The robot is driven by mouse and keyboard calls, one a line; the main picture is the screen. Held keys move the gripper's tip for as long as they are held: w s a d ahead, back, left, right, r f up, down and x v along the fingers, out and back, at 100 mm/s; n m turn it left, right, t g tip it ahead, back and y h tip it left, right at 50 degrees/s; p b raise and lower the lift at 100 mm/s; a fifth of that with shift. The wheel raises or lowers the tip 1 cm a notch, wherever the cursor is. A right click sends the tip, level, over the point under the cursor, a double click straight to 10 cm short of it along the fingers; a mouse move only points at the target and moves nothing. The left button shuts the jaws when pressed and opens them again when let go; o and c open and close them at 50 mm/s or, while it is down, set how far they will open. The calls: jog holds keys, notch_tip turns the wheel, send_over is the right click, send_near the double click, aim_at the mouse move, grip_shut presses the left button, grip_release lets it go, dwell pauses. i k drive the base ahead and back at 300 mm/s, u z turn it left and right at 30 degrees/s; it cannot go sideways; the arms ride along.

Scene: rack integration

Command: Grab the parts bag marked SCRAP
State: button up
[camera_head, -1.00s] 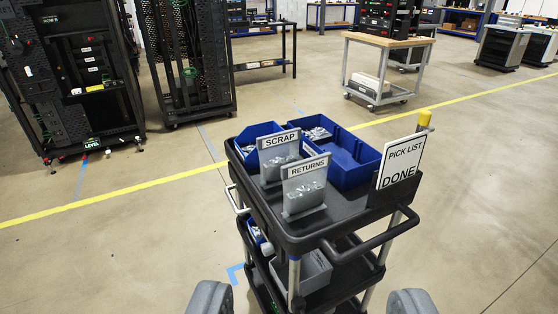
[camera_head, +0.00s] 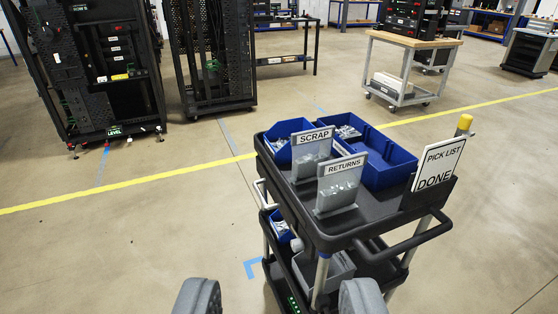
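The parts bag marked SCRAP (camera_head: 311,158) is a grey, clear-looking bag under a white label. It stands upright on the top shelf of a black cart (camera_head: 381,222), right of centre. A similar bag marked RETURNS (camera_head: 338,190) stands in front of it and to the right, hiding part of its lower right edge. My gripper (camera_head: 279,302) shows as two grey fingers at the bottom edge, spread wide apart with nothing between them. It is short of the cart, below and to the left of the SCRAP bag.
Blue bins (camera_head: 392,163) with small parts sit behind the bags. A PICK LIST DONE sign (camera_head: 438,165) stands at the cart's right side, beside a yellow-topped post. The cart's lower shelf holds a grey bin (camera_head: 330,268). Dark racks (camera_head: 88,65) stand back left. Floor left of the cart is clear.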

aim_at(310, 148)
jog(key=u, duration=2.3)
jog(key=i, duration=1.45)
jog(key=z, duration=2.9)
jog(key=i, duration=1)
jog(key=u, duration=0.05)
